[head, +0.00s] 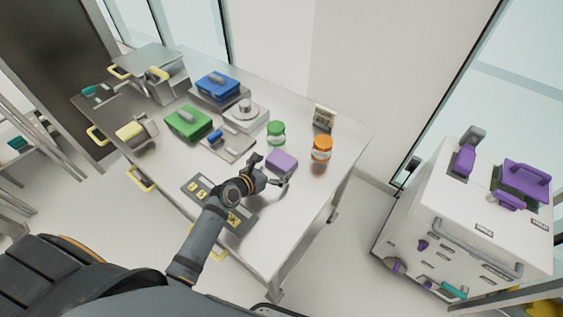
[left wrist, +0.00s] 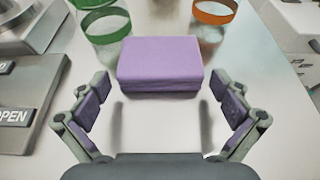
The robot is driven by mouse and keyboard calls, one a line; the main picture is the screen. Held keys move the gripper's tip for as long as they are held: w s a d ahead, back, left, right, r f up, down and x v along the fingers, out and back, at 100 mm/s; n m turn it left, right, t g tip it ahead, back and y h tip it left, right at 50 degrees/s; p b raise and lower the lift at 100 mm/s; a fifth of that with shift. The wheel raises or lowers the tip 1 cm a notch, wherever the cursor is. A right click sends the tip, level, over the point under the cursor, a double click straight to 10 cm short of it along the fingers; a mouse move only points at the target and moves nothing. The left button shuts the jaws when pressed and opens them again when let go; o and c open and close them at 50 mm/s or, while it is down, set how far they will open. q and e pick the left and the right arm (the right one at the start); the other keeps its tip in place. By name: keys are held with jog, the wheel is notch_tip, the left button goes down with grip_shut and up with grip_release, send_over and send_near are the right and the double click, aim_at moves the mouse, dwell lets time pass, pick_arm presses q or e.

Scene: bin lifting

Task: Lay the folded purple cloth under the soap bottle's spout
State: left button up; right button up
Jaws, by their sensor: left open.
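The folded purple cloth (head: 282,161) lies flat on the metal table, between the green-lidded jar and my left gripper. In the left wrist view the cloth (left wrist: 160,66) is a neat block just beyond the fingertips, centred between them. My left gripper (head: 271,172) is open and empty, low over the table on the near side of the cloth; its fingers (left wrist: 160,98) stand apart on either side and do not touch it. I cannot make out a soap bottle or its spout in either view. My right gripper is not in view.
A green-lidded jar (head: 276,133) and an orange-lidded jar (head: 321,149) stand beyond the cloth. Green (head: 188,122) and blue (head: 217,85) boxes stand farther left. A dark labelled panel (head: 198,190) lies beside my arm. The table (head: 290,222) is clear to the cloth's near right.

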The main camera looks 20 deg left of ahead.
aim_at(276, 164)
pick_arm(q)
jog(key=shift+w+d+f, duration=0.25)
jog(key=shift+w+f, duration=0.1)
jog(key=shift+w, duration=0.25)
jog(key=shift+s+r, duration=0.1)
jog(key=shift+s, duration=0.05)
jog(key=c, duration=0.8)
jog(key=shift+o, duration=0.2)
jog(key=shift+r+p, duration=0.25)
jog(key=shift+p, duration=0.1)
notch_tip(276, 164, up, 3)
jog(key=p, duration=0.4)
jog(key=shift+r, duration=0.15)
jog(key=s+d+r+p, duration=0.6)
jog(key=s+r+p, duration=0.3)
jog(key=s+p, duration=0.3)
jog(key=shift+s, duration=0.3)
